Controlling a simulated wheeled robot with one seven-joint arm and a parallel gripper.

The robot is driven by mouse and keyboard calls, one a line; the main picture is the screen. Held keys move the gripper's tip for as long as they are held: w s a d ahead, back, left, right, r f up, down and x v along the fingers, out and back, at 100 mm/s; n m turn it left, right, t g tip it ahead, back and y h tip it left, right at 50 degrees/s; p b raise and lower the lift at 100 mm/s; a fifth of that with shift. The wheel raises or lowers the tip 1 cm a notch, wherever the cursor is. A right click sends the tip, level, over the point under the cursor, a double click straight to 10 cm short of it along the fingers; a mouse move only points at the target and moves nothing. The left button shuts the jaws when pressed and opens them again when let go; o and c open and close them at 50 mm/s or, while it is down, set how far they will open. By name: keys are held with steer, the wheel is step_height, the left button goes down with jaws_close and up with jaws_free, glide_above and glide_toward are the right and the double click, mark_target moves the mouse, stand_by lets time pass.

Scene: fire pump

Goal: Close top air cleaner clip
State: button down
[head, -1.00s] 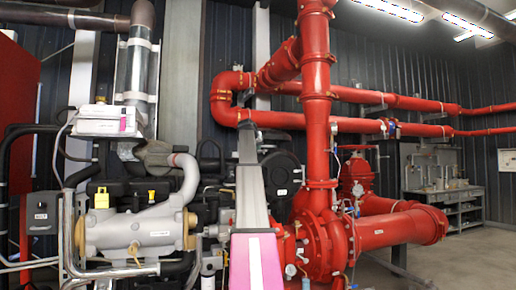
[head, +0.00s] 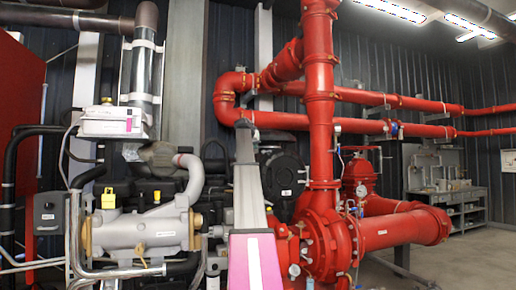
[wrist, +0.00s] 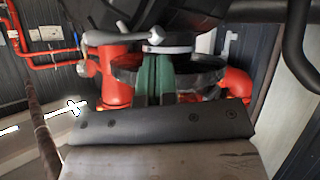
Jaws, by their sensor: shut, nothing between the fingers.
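A black round housing (head: 283,176), which looks like the air cleaner, stands behind the engine in the middle of the head view. Its left part is hidden by my tapering grey-and-pink arm. I cannot make out the top clip in either view. My gripper (wrist: 168,68) shows in the wrist view as two green-padded fingers close together, with nothing between them. A dark curved rim (wrist: 208,76) lies behind the fingers; I cannot tell whether they touch it. My gripper cannot be made out in the head view.
The grey engine manifold (head: 145,229) is left of my arm, with a white box (head: 110,122) above. Red pump pipes (head: 320,110) rise close on the right. Open floor (head: 465,262) lies far right. A grey pipe (wrist: 122,38) crosses near the fingers.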

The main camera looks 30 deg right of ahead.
steer(key=s+v, duration=0.1)
steer(key=v, duration=0.9)
steer(key=shift+f, duration=0.4)
steer(key=shift+d, duration=0.15)
